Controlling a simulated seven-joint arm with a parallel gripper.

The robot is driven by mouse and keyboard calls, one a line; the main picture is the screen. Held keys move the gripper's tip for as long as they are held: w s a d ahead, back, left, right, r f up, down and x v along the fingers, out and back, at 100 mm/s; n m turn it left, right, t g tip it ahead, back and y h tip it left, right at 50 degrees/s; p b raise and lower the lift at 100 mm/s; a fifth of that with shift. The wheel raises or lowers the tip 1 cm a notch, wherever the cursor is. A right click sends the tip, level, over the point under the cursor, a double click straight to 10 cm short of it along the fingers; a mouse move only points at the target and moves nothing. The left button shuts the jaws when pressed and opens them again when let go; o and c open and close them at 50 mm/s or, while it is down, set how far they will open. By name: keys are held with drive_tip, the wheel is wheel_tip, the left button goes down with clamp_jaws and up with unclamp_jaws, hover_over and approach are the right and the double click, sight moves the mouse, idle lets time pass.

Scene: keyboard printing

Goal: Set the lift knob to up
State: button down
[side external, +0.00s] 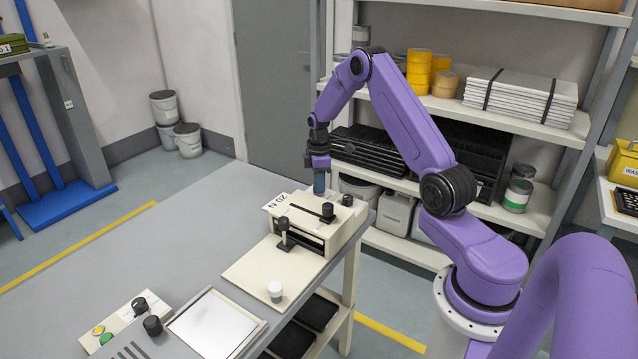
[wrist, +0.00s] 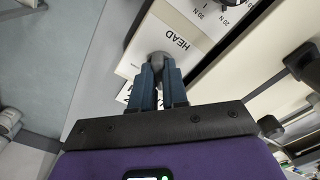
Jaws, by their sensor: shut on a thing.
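My gripper (side external: 319,190) points down at the back of the cream printing machine (side external: 318,243). In the wrist view my gripper (wrist: 161,72) has its blue fingers closed around a grey knob (wrist: 160,57) on the machine's top. A white label reading HEAD (wrist: 170,36) lies beside this knob. The fingers hide most of the knob, and I cannot tell which way it is turned. I see no label reading lift or up.
A slider with a black handle (side external: 327,210) and another black knob (side external: 347,200) stand nearby on the machine. A black-topped lever (side external: 283,228) rises in front. A control panel (side external: 118,323) and a framed screen (side external: 215,321) lie at the lower left. The grey table's left side is clear.

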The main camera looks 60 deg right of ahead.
drive_tip(key=shift+r, duration=0.1)
drive_tip(key=c, duration=1.1)
unclamp_jaws()
drive_tip(key=shift+c, duration=0.2)
wheel_tip(320, 180, up, 17)
drive_tip(key=shift+r, duration=0.2)
